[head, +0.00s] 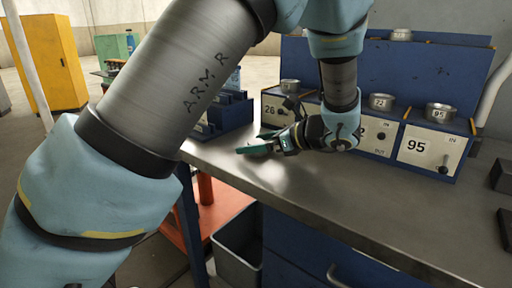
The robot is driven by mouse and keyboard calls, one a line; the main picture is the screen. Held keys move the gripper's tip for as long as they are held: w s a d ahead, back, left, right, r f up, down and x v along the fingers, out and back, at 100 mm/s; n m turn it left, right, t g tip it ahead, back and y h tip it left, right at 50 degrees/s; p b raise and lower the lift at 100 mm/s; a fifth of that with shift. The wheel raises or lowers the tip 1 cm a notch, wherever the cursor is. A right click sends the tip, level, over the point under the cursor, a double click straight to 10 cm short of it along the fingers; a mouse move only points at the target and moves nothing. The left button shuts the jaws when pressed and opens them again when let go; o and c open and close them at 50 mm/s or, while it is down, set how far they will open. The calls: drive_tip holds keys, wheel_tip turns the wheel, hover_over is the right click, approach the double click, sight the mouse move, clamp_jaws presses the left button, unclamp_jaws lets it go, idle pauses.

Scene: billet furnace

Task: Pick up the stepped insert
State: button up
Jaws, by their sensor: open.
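I cannot single out the stepped insert with certainty in the head view. My gripper (258,144) has teal fingers and points left, low over the grey metal worktop (330,195), in front of the blue units. It is open, and I see nothing between its fingers. My arm crosses the left and middle of the view and hides part of the bench behind it.
Blue units with numbered panels, including 95 (430,151), line the bench's back, with round metal cups (440,113) on top. A blue stepped rack (232,112) stands left of them. Dark blocks (502,177) lie at the right edge. The worktop's front middle is clear.

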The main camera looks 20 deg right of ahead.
clamp_jaws()
idle(0.8)
drive_tip(key=shift+r, duration=0.1)
